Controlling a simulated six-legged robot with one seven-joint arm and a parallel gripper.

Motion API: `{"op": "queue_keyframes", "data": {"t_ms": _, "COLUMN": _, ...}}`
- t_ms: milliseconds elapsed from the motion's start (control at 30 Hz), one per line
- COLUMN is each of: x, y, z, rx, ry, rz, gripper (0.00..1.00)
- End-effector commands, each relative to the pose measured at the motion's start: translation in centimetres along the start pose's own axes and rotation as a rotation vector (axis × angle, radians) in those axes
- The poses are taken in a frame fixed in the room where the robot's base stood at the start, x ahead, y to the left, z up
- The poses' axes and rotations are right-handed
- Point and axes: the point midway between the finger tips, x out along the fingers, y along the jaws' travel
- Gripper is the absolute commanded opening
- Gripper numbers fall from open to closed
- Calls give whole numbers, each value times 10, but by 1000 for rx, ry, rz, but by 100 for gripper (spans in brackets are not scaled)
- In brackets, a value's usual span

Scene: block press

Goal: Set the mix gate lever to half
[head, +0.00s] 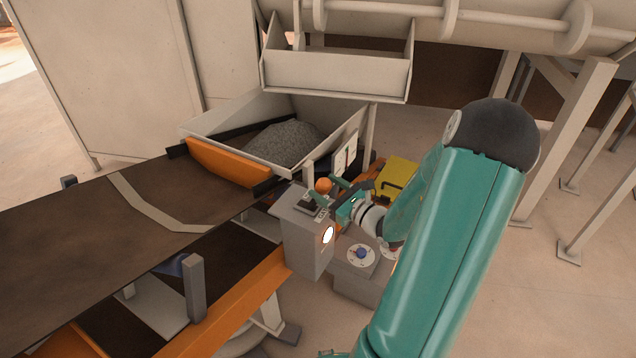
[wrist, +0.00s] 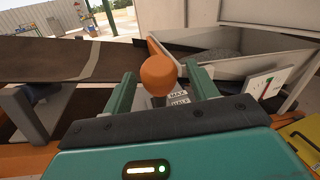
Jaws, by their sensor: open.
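The mix gate lever has an orange ball knob (wrist: 158,75), which also shows in the head view (head: 323,185). It stands on top of a grey control box (head: 306,240). My gripper (wrist: 162,84) is open, with one green finger on each side of the knob and a visible gap to both. In the head view my gripper (head: 338,191) is at the box top, partly hiding the lever's shaft.
A hopper (head: 225,113) holding grey gravel (head: 285,143) is behind the box, with a white dial gauge (head: 346,155) beside it. A dark conveyor belt (head: 80,235) runs left. A blue knob (head: 361,253) sits on a lower box, and a yellow case (head: 396,180) stands to the right.

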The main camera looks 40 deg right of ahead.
Motion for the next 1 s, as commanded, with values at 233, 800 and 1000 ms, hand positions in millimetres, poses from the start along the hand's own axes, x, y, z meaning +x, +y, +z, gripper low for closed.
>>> {"op": "queue_keyframes", "data": {"t_ms": 233, "x": 31, "y": 0, "z": 0, "rx": 0, "ry": 1, "rz": 1, "gripper": 58}}
{"op": "queue_keyframes", "data": {"t_ms": 800, "x": 35, "y": 0, "z": 0, "rx": 0, "ry": 1, "rz": 1, "gripper": 11}}
{"op": "queue_keyframes", "data": {"t_ms": 1000, "x": 36, "y": 1, "z": 1, "rx": -4, "ry": 10, "rz": 3, "gripper": 0}}
